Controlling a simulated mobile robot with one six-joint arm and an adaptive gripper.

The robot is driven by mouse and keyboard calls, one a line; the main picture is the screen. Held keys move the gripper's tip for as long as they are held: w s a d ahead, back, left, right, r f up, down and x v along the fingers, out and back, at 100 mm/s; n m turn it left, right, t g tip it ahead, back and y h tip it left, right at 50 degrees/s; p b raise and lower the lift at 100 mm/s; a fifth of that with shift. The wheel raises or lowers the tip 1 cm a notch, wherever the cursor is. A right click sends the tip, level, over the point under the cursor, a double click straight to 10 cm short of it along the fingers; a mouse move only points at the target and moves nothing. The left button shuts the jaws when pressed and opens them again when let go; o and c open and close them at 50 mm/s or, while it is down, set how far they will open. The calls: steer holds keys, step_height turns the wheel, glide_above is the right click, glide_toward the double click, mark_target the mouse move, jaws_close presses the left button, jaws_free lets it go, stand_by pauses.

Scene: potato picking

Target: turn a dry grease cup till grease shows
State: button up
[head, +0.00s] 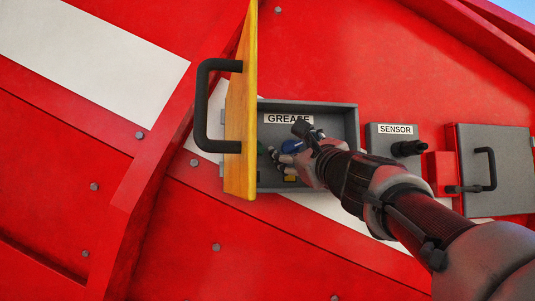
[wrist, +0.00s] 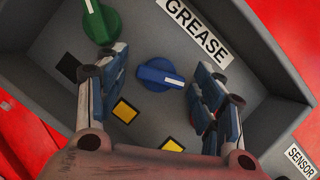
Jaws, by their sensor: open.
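The grease box (head: 345,116) is a grey recess labelled GREASE, with its yellow door (head: 240,110) swung open to the left. Inside are a blue knob (wrist: 160,75) and a green knob (wrist: 98,22), each with a white pointer bar. Below them are a black square (wrist: 69,67) and two yellow squares, one under the blue knob (wrist: 125,111) and one lower right (wrist: 172,146). My gripper (wrist: 155,82) is open inside the box, its fingers apart on either side of the blue knob. I cannot tell whether they touch it. In the head view the blue knob (head: 292,146) is partly hidden by my gripper.
The yellow door's black handle (head: 203,105) juts out left of the box. To the right are a SENSOR box (head: 385,136) with a black connector, a red block (head: 441,172) and a closed grey box (head: 500,150) with a black handle. The red panel below is clear.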

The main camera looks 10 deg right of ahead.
steer(key=v, duration=1.1)
steer(key=shift+s, duration=0.4)
steer(key=shift+f, duration=0.1)
steer(key=shift+c, duration=0.4)
